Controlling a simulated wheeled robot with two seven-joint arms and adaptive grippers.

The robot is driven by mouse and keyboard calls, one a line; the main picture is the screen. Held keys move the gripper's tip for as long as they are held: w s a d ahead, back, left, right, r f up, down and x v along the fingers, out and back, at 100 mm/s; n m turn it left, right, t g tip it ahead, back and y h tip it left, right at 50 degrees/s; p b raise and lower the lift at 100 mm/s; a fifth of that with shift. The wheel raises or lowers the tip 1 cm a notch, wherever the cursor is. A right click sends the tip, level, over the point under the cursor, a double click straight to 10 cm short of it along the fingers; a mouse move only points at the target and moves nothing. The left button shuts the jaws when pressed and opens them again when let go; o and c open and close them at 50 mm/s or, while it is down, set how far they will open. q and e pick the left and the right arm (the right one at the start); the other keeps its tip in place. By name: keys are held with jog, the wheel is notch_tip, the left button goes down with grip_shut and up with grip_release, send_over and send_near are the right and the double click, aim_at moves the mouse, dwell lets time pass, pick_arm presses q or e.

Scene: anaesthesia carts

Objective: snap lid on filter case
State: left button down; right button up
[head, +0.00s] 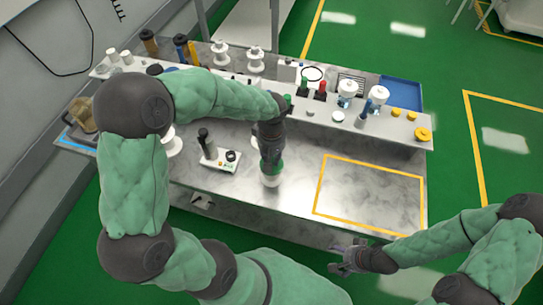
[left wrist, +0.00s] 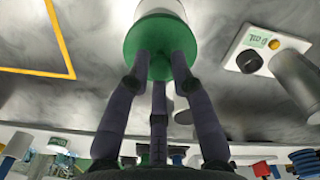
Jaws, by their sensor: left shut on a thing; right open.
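My left gripper (head: 270,158) is shut on the green lid (head: 272,168) above the middle of the metal bench. In the left wrist view the fingers (left wrist: 160,70) close around the narrow part of the lid's green disc (left wrist: 150,38). The white filter case (head: 270,182) is directly below the lid, and it also shows beyond the disc in the left wrist view (left wrist: 160,7). Lid and case look lined up; I cannot tell whether the lid is fully seated. My right gripper (head: 343,262) is open and empty, off the bench's front edge.
A white device with a dark cylinder (head: 220,160) stands left of the case. A yellow-outlined area (head: 370,192) on the right of the bench is clear.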

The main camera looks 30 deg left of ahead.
pick_arm(q)
jog(key=shift+f, duration=0.3)
jog(key=c, duration=1)
grip_release()
notch_tip(320, 180, up, 12)
